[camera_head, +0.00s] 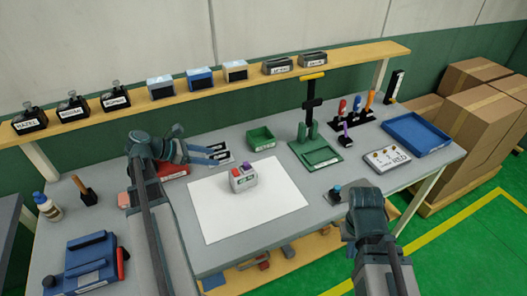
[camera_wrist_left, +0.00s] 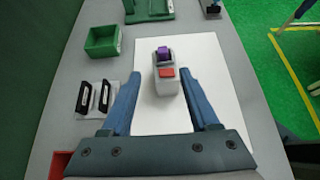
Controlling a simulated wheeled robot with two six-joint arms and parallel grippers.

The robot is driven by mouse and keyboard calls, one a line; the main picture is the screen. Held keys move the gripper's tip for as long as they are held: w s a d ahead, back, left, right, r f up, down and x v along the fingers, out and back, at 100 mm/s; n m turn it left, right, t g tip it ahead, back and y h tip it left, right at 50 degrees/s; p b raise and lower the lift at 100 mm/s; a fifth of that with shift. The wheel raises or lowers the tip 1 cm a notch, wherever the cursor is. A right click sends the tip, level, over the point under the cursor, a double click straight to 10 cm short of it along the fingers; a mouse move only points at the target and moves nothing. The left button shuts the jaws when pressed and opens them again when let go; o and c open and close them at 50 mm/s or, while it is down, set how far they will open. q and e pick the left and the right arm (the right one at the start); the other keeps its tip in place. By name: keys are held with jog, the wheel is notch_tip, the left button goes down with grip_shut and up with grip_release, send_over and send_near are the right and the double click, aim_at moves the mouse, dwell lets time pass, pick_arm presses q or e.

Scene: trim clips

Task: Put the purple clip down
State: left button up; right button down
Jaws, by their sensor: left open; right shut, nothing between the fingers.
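The purple clip (camera_head: 247,168) sits on top of a small light-grey block (camera_head: 244,184), beside a red clip (camera_head: 237,172). The block stands on a white sheet on the table. The left wrist view also shows the purple clip (camera_wrist_left: 163,53) on the far part of the block (camera_wrist_left: 166,87), with the red piece (camera_wrist_left: 167,72) nearer. My left gripper (camera_head: 220,154) is open and empty; in its wrist view the fingers (camera_wrist_left: 168,76) point toward the block, apart from the clip. My right gripper (camera_head: 364,190) is shut and empty at the table's front right.
A green bin (camera_head: 261,138) and a green fixture (camera_head: 317,155) stand behind the sheet. A blue tray (camera_head: 416,132) and a white labelled board (camera_head: 390,165) are at the right. The white sheet (camera_head: 212,215) is mostly clear.

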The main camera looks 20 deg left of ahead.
pick_arm(q)
jog(key=b, duration=0.4)
send_near(246, 163)
jog(key=w+f, duration=0.1)
jog(key=w, duration=0.1)
jog(key=shift+w+d+f, duration=0.25)
jog(key=shift+d+f, duration=0.1)
jog(key=shift+d, duration=0.4)
pick_arm(e)
jog(key=shift+d+f, duration=0.2)
jog(key=shift+f, duration=0.75)
jog(key=shift+d+f, duration=0.2)
jog(key=shift+f, duration=0.7)
pick_arm(q)
jog(key=shift+d+b, duration=0.1)
jog(key=shift+b, duration=0.25)
pick_arm(e)
jog(key=shift+f, duration=0.1)
